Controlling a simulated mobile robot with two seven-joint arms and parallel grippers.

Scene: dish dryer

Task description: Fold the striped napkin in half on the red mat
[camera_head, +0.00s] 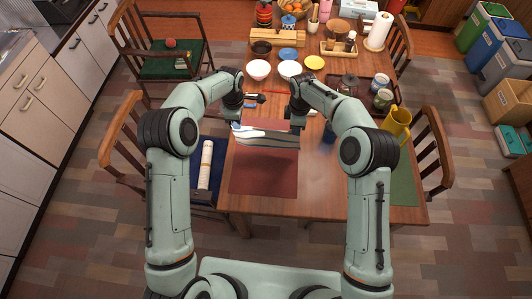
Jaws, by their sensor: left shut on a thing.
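The striped napkin (265,138), with white, grey and dark bands, stretches sideways between my two grippers over the far part of the red mat (264,178). Its near edge seems to be raised off the mat. My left gripper (236,124) is shut on the napkin's left end. My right gripper (296,125) is at the napkin's right end; its fingers are too small and too hidden to tell whether they are open or shut. The near part of the mat is bare.
Beyond the grippers are white bowls (258,70) and a yellow plate (314,62). Jars (382,98) and a yellow pitcher (397,121) stand at the right, by a green mat (403,187). A rolled cloth (206,165) lies on the left chair. The wood between the mats is mostly clear.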

